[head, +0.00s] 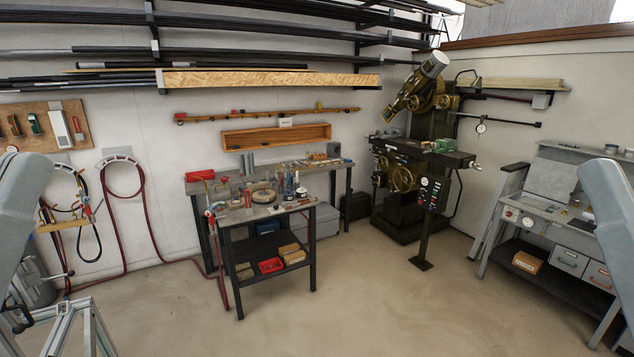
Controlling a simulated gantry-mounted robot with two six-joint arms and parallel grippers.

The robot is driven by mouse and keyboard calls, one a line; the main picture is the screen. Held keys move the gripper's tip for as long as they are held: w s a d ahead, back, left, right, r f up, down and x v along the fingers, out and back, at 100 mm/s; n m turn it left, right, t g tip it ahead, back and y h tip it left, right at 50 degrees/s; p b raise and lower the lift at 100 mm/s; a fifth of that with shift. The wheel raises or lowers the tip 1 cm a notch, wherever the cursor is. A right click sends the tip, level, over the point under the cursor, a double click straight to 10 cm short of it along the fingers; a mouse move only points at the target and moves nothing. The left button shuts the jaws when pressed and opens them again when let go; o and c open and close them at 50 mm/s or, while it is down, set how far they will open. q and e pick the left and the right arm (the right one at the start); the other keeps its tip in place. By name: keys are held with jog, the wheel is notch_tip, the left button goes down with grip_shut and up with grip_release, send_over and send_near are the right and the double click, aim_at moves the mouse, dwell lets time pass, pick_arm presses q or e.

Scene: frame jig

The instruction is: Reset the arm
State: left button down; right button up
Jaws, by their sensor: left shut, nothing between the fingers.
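My left arm (18,205) comes in from the left edge of the head view. My left gripper (20,318), dark and small, shows at the lower left edge, partly cut off. It is shut with nothing in it. It is beside a light metal frame (90,320) in the lower left corner; I cannot tell whether they touch. My right arm (606,205) shows at the right edge, and its gripper is out of view.
A workbench (325,166) and a small tool cart (228,232) stand by the back wall. A milling machine (402,180) stands in the back corner. A grey bench (542,238) is at the right. Red hoses (146,215) hang at the left. The middle floor is clear.

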pick_arm(q)
notch_tip(320, 180, up, 24)
jog(key=p, duration=2.1)
pick_arm(e)
notch_tip(320, 180, up, 25)
pick_arm(q)
notch_tip(320, 180, down, 23)
jog(key=b, duration=2.3)
jog(key=shift+b, duration=0.35)
pick_arm(e)
notch_tip(320, 180, down, 24)
pick_arm(q)
jog(key=shift+f, duration=0.15)
